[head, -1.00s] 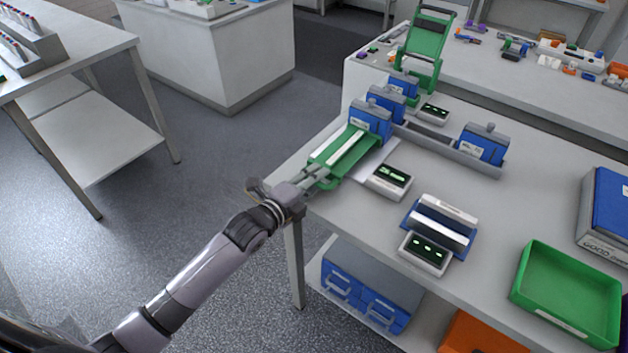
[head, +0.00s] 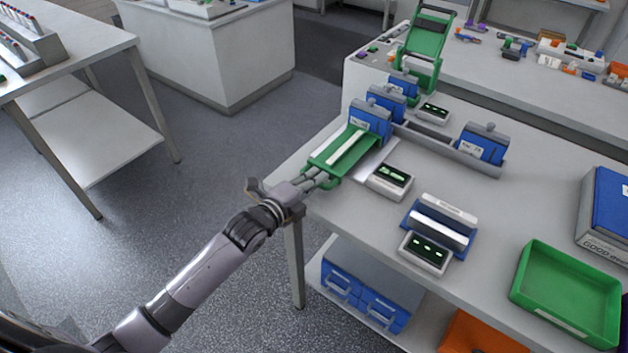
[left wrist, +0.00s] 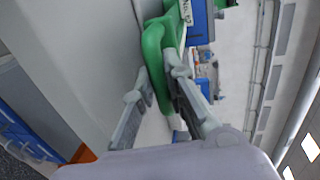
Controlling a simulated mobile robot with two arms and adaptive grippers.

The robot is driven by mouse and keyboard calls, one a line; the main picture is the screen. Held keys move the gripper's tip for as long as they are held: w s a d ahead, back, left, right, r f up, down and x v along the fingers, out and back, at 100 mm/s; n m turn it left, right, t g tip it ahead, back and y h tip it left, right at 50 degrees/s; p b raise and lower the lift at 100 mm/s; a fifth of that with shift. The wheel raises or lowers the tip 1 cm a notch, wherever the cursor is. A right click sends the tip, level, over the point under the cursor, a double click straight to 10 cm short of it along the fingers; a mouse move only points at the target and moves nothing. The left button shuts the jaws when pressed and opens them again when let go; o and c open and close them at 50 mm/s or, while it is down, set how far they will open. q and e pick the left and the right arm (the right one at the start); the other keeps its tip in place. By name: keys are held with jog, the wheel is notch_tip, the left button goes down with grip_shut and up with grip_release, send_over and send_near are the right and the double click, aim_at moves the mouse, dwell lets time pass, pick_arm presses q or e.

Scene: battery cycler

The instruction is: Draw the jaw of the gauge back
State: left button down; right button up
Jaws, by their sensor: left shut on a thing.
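The gauge (head: 369,121) has a blue block at the near-left edge of the bench, with a green jaw (head: 331,156) carrying a pale strip and reaching out toward my left arm. My left gripper (head: 324,179) is shut on the near green end of the jaw. In the left wrist view the two grey fingers (left wrist: 157,88) lie either side of the green bar (left wrist: 154,55), and the blue block (left wrist: 201,22) shows beyond it. The fingers partly hide the gripped end. My right gripper is not in view.
A display box (head: 389,181) stands right beside the jaw. Another blue holder with a display (head: 428,251) and a green tray (head: 567,292) are farther right. More blue blocks (head: 386,104) stand behind the gauge. Open floor lies left of the bench.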

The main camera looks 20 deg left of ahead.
pick_arm(q)
jog(key=shift+s, duration=0.1)
jog(key=shift+s+a+p, duration=0.2)
jog(key=shift+s+p, duration=0.2)
jog(key=s, duration=0.1)
jog(key=s+a+p, duration=0.1)
jog(key=shift+s+f, duration=0.1)
jog(key=shift+s, duration=0.3)
jog(key=shift+f, duration=0.1)
jog(key=c, duration=2)
grip_release()
jog(key=shift+c, duration=0.2)
jog(key=o, duration=0.4)
jog(key=shift+o, duration=0.2)
